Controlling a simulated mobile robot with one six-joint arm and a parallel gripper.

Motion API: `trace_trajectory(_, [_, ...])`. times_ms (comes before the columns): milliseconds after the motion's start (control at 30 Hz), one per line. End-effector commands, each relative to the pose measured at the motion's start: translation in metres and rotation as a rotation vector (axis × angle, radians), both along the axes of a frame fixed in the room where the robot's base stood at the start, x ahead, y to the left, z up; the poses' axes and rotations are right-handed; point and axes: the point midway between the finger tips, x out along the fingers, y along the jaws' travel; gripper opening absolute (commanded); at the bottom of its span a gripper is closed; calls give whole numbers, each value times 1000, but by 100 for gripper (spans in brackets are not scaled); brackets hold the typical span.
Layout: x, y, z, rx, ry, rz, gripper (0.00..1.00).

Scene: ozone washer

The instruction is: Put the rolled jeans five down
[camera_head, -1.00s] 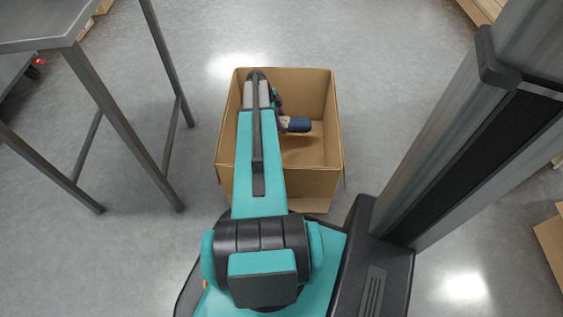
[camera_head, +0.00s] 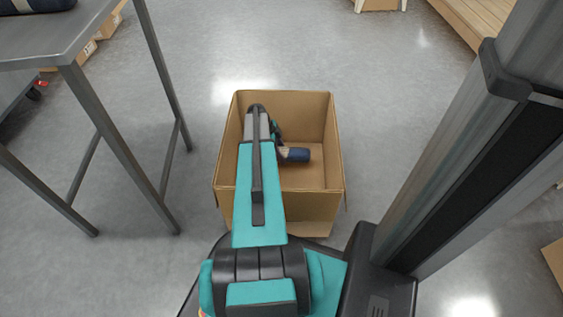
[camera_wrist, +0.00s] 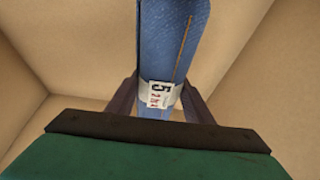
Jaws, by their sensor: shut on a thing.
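The rolled jeans five (camera_wrist: 172,45) are a blue denim roll with a pale band and a label marked "5". In the wrist view they stand between the two dark fingers of my gripper (camera_wrist: 160,100), which is shut on them. In the head view the jeans (camera_head: 297,155) show as a dark blue roll inside the open cardboard box (camera_head: 317,112). My arm reaches over the box's left side and hides part of its inside. I cannot tell whether the roll touches the box floor.
A grey metal table (camera_head: 85,35) stands at the left, with a dark rolled thing (camera_head: 35,5) on its top at the corner. Wooden pallets (camera_head: 470,22) lie at the upper right. The floor around the box is mostly clear.

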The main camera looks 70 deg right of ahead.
Motion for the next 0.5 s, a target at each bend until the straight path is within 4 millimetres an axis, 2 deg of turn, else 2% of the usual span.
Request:
trace_trajectory(267, [0,0,0,-1,0,0,9])
trace_trajectory(500, [0,-1,-25,-1,0,0,9])
